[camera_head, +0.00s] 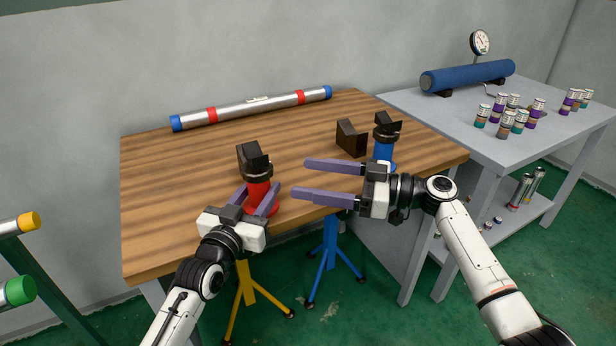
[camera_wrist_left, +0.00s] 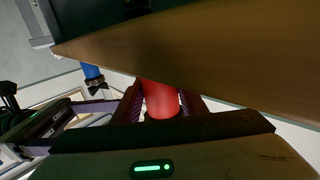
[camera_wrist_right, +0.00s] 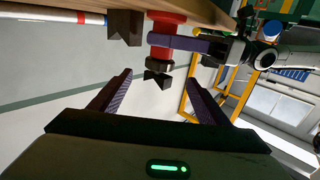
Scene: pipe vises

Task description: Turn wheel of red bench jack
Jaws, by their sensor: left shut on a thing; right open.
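The red bench jack (camera_head: 259,190) stands at the table's front edge, with a black V-shaped head and a dark ring below it. My left gripper (camera_head: 262,200) is shut on its red body, one finger on each side; the red body also shows between the fingers in the left wrist view (camera_wrist_left: 160,98). Which part of the jack is the wheel I cannot tell for sure. My right gripper (camera_head: 328,181) is open and empty, to the right of the red jack and pointing left toward it. In the right wrist view the red jack (camera_wrist_right: 167,30) shows beyond the open fingers.
A blue jack (camera_head: 384,150) and a black V-block (camera_head: 351,139) stand on the wooden table (camera_head: 190,200) at right. A long pipe with red bands (camera_head: 255,108) lies at the back. A grey bench (camera_head: 410,105) carries a blue cylinder and several cans. The table's left part is clear.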

